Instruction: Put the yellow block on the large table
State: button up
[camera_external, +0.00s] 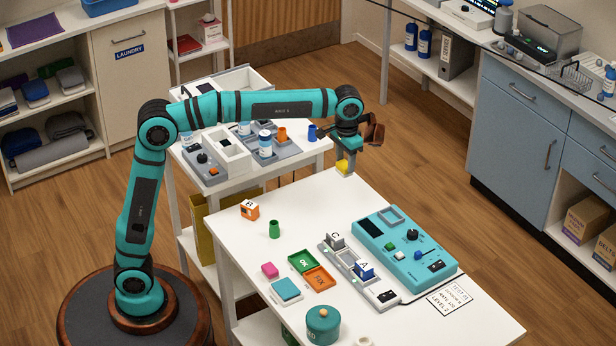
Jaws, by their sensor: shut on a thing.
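My gripper (345,172) is at the far edge of the large white table (300,210), pointing down. It is shut on the yellow block (342,166), which shows between the fingers. The block appears close above the table's far corner; I cannot tell whether it touches the surface.
On the large table are an orange lettered block (250,210), a green cylinder (274,229), a pink block (270,270), small trays (319,279), a teal pot (323,325) and a teal device (405,248). A smaller cluttered table (185,155) stands behind.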

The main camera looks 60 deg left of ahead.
aim_at(345, 163)
notch_tip(345, 163, down, 16)
jog(key=shift+r, duration=0.15)
dwell(0.7)
jog(key=o, duration=1)
jog(key=shift+c, duration=0.2)
notch_tip(345, 163, up, 12)
jog(key=shift+r, duration=0.1)
